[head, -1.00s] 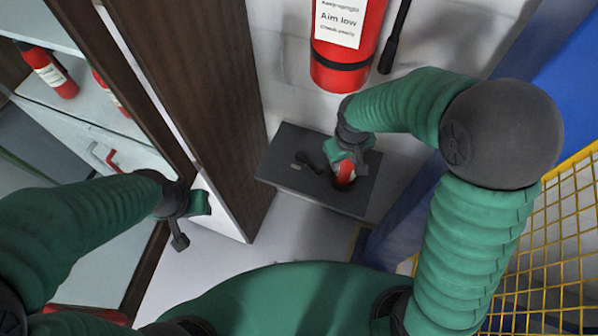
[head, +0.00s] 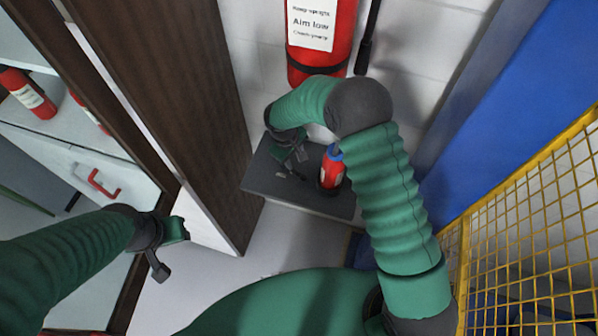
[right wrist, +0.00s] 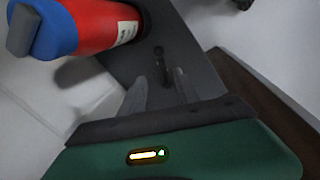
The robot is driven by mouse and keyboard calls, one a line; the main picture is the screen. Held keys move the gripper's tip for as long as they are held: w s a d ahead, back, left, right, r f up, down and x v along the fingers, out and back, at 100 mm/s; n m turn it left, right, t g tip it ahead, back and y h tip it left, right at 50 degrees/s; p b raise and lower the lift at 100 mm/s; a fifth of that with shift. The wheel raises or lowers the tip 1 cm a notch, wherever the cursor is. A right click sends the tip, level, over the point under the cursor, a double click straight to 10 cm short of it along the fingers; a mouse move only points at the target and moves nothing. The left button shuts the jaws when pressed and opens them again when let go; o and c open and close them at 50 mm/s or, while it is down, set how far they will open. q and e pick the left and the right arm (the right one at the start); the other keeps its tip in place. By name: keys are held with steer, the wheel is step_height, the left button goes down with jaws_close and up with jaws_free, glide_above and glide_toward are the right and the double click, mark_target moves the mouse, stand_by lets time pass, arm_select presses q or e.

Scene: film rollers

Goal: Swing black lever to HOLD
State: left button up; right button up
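The black lever (right wrist: 160,66) lies on a dark grey panel (right wrist: 135,62) in the right wrist view. In the head view the lever (head: 292,174) is small and partly covered by my right gripper (head: 291,158). In the right wrist view the two fingers of my right gripper (right wrist: 160,92) are apart, with nothing between them. The lever lies just beyond the fingertips, roughly in line with the gap. I cannot tell whether they touch it. Any HOLD marking is not readable. My left gripper (head: 172,240) is near the wooden door edge, away from the panel; its opening is unclear.
A red cylinder with a blue cap (head: 332,166) stands in the panel's recess, right of my right gripper. A large red extinguisher (head: 318,45) hangs above. A wooden door (head: 170,100) borders the left; yellow mesh (head: 540,220) and a blue panel (head: 510,110) the right.

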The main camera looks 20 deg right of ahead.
mark_target(299, 175)
steer(key=x, duration=0.4)
steer(key=p+x, duration=0.1)
steer(key=x, duration=0.3)
steer(key=p+x, duration=0.1)
steer(key=x, duration=0.3)
steer(key=shift+a+f, duration=0.1)
steer(key=shift+a, duration=0.15)
steer(key=shift+d+f, duration=0.2)
steer(key=shift+f, duration=0.4)
steer(key=shift+c, duration=0.5)
steer(key=shift+w, duration=0.1)
steer(key=c, duration=0.7)
jaws_close()
steer(key=shift+s+f, duration=0.1)
steer(key=shift+s, duration=0.1)
